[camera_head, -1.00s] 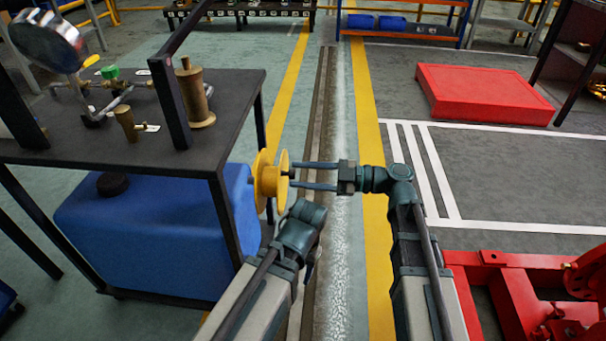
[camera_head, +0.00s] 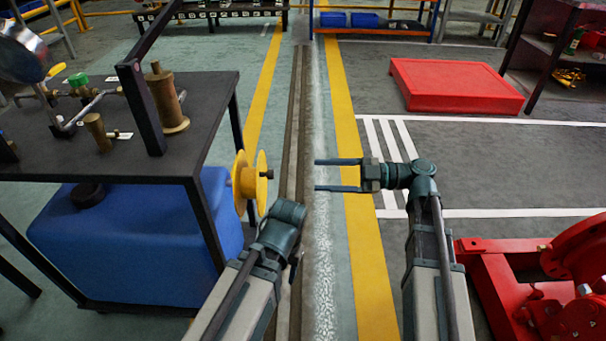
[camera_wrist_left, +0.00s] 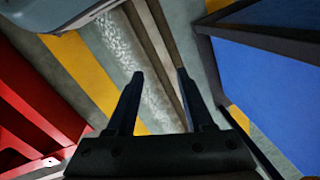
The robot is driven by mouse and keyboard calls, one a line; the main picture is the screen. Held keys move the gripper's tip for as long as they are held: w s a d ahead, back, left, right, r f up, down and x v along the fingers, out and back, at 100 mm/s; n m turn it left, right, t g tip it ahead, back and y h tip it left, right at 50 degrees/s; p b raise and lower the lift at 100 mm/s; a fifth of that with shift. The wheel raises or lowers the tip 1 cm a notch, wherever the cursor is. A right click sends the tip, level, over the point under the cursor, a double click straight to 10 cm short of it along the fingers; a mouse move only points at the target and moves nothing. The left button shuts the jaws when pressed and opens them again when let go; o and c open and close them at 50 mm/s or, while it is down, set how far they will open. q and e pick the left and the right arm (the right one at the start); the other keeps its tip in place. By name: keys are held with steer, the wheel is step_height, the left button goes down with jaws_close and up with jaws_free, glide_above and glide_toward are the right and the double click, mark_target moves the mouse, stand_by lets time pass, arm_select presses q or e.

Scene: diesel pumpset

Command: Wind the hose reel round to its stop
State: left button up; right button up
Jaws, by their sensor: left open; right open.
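The yellow hose reel (camera_head: 241,184) is mounted at the right side of the dark bench, with a dark hub in its middle. My right gripper (camera_head: 338,175) is open and empty, to the right of the reel and apart from it, its two fingers pointing left towards it. My left arm reaches in below the reel, and its fingers are hidden in the head view. In the left wrist view my left gripper (camera_wrist_left: 160,88) is open, with only floor between its fingers. The reel cannot be made out in the left wrist view.
The dark bench (camera_head: 205,130) carries brass fittings and a gauge. A blue tank (camera_head: 125,245) stands under it and also shows in the left wrist view (camera_wrist_left: 270,90). A red platform (camera_head: 455,85) lies at the back right. Red machinery (camera_head: 500,290) stands at the lower right. The striped floor between is clear.

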steer(key=d, duration=0.3)
steer(key=shift+d, duration=0.15)
